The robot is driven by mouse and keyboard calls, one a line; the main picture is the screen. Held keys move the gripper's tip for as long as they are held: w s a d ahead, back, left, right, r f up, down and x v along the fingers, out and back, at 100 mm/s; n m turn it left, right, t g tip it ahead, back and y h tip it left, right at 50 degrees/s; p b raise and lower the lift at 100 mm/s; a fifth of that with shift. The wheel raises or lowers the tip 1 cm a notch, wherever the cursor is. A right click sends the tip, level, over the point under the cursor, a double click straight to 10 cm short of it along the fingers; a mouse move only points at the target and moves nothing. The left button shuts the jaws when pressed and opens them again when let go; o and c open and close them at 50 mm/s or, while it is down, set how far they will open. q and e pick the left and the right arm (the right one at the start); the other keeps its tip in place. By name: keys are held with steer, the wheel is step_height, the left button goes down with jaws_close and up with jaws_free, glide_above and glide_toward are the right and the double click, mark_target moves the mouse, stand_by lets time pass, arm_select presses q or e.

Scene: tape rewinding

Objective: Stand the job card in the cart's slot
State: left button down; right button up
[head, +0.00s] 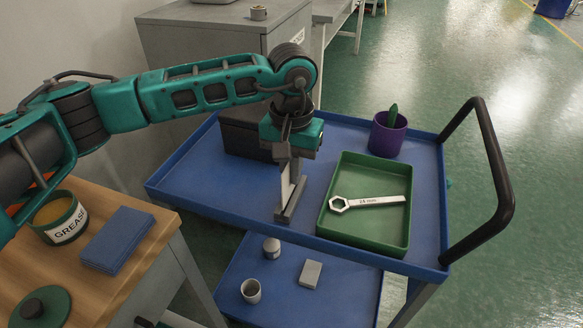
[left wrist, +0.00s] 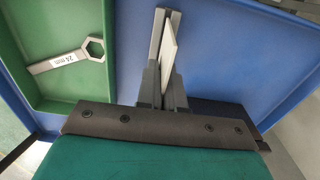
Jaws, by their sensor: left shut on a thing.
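The white job card (head: 287,182) is upright in the jaws of my left gripper (head: 289,160), which is shut on it. The card's lower edge is at the grey slotted block (head: 291,207) on the blue cart (head: 185,187). In the left wrist view the card (left wrist: 170,52) lies along the block (left wrist: 157,32), overlapping its right rail. I cannot tell whether its lower edge is inside the slot or just above it. My right gripper is not in view.
A green tray (head: 327,222) with a wrench (head: 375,202) is right of the block. A purple cup (head: 388,137) stands behind the tray, and a dark box (head: 243,136) behind the gripper. The wooden bench (head: 135,258) holds a grease tin (head: 62,220) and blue cloth (head: 117,240).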

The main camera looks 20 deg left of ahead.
arm_select(q)
steer(key=shift+f+b, duration=0.9)
steer(key=shift+f, duration=0.05)
stand_by(0.7)
stand_by(0.4)
steer(key=c, duration=0.7)
jaws_free()
steer(key=shift+r, duration=0.15)
steer(key=shift+r+p, duration=2.1)
steer(key=shift+r, duration=1.8)
